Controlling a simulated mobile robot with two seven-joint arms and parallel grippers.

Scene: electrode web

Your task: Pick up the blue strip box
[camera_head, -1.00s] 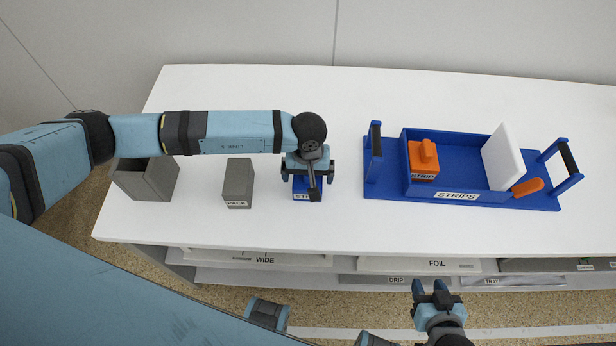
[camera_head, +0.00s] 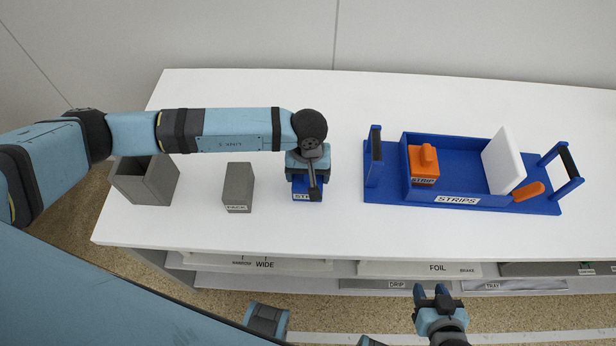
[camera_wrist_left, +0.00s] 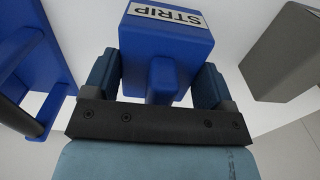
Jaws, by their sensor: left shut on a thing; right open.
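The blue strip box (camera_head: 302,195) stands on the white table, left of the blue tray, mostly hidden under my left gripper in the head view. In the left wrist view the blue strip box (camera_wrist_left: 165,45) carries a white STRIP label and has a narrow blue handle. My left gripper (camera_wrist_left: 160,85) is shut on that handle, one finger at each side. In the head view my left gripper (camera_head: 308,178) points down over the box. I cannot tell any gap between box and table. My right gripper (camera_head: 433,292) is open and empty, low in front of the table.
The blue STRIPS tray (camera_head: 385,190) holds an orange STRIP box (camera_head: 424,165) and a white panel (camera_head: 503,160). A grey PACK box (camera_head: 239,187) stands left of the gripper, and an open grey bin (camera_head: 145,182) further left. Labelled shelves (camera_head: 400,268) lie below the tabletop.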

